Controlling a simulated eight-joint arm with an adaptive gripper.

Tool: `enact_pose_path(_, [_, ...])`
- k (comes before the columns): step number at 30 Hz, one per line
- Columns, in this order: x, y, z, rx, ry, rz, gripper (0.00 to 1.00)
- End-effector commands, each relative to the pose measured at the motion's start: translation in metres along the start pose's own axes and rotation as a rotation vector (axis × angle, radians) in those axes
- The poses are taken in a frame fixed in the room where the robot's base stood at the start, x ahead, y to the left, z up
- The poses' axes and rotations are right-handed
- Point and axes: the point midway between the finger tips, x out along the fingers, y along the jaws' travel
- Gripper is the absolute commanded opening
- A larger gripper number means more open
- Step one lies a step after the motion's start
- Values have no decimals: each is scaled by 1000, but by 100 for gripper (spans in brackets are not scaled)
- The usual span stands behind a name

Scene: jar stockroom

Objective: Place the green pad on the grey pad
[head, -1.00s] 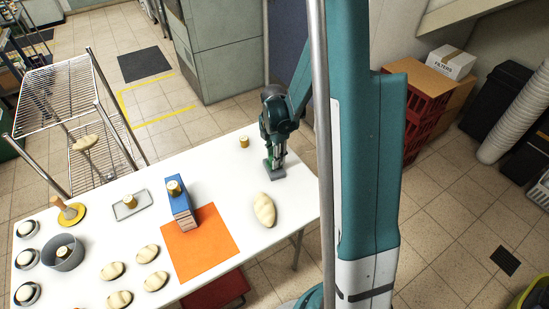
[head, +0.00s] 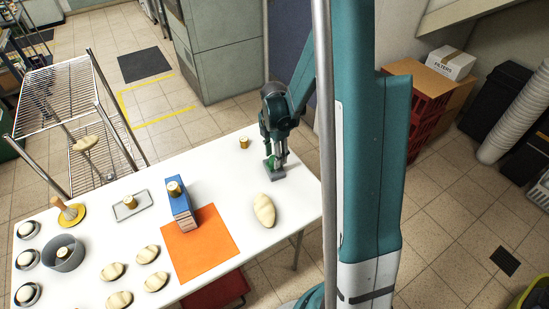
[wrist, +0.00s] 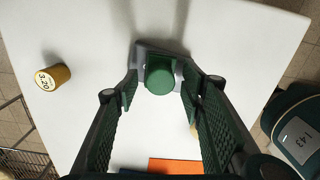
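The green pad (wrist: 160,76) is a round piece between my fingers in the wrist view. It appears to rest on the grey pad (wrist: 146,48), a flat grey piece whose edges show around it; the contact is partly hidden. In the head view the grey pad (head: 274,175) lies near the table's far right corner, and a bit of the green pad (head: 270,162) shows beside a finger. My gripper (wrist: 160,88) points down over both pads. Its fingers stand apart, with a small gap on each side of the green pad. The gripper also shows in the head view (head: 275,161).
A cork-coloured jar (head: 244,143) stands left of my gripper. A bread loaf (head: 264,210) lies nearer the front. The white table (head: 224,178) is clear between these.

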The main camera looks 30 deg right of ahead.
Motion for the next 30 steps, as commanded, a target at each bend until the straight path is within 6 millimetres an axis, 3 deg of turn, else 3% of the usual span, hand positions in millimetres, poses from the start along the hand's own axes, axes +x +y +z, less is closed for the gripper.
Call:
enact_pose_path(18, [-82,0,0,0,0,0,40])
enact_pose_path(30, [-105,0,0,0,0,0,40])
